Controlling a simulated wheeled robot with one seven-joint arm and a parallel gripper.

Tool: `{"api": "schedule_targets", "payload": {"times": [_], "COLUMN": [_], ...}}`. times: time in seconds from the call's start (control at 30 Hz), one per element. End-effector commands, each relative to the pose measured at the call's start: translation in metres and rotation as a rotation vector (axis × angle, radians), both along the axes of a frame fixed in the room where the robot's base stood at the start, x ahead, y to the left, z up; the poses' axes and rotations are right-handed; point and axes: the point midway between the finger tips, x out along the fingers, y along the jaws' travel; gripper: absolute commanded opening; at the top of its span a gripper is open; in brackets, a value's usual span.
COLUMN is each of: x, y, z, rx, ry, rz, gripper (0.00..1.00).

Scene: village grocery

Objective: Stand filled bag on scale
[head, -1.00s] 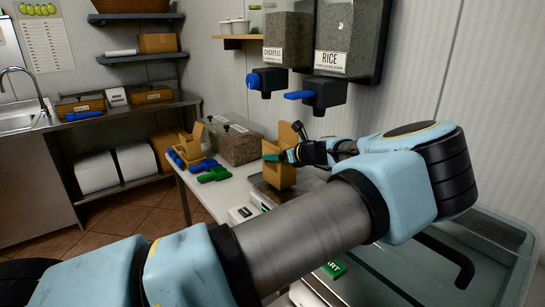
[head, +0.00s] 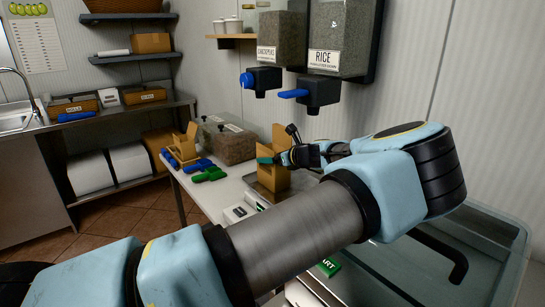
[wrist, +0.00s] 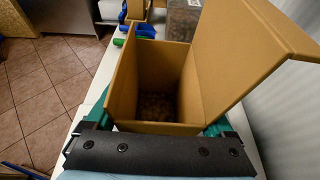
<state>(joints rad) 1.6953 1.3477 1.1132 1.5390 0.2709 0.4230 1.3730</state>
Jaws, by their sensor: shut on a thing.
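A brown open-topped bag (head: 275,178) stands upright at the scale (head: 255,190), a metal plate with a white display unit at its front. My gripper (head: 268,160) is shut on the bag from the right side. In the wrist view, the teal fingers of my gripper (wrist: 155,122) hold both sides of the bag (wrist: 190,75). Its top flap is open, and small brown contents lie at the bottom. The bag's base is low over the scale plate; I cannot tell whether it touches.
Rice (head: 343,40) and chickpea (head: 280,38) dispensers hang above the table. A clear bin (head: 228,146), green scoop (head: 210,174), blue scoop (head: 199,164) and another brown bag (head: 186,145) lie left of the scale. A glass-topped case (head: 440,270) is at the right.

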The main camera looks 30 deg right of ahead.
Motion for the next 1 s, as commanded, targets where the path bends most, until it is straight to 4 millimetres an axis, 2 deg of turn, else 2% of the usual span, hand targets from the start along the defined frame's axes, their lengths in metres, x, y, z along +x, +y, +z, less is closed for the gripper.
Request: {"api": "schedule_targets", "payload": {"times": [0.2, 0.23, 0.3, 0.33, 0.67, 0.77, 1.0], "x": [0.0, 0.0, 0.0, 0.0, -0.006, -0.018, -0.061], "y": [0.0, 0.0, 0.0, 0.0, -0.002, -0.005, -0.013], "z": [0.0, 0.0, 0.0, 0.0, 0.001, 0.005, 0.023], "rx": [0.0, 0.0, 0.0, 0.0, -0.002, -0.002, -0.005], "ry": [0.0, 0.0, 0.0, 0.0, 0.001, 0.001, 0.001], "rz": [0.0, 0.0, 0.0, 0.0, -0.001, -0.002, -0.003], "gripper": [0.0, 0.89, 0.97, 1.0, 1.0, 1.0, 1.0]}}
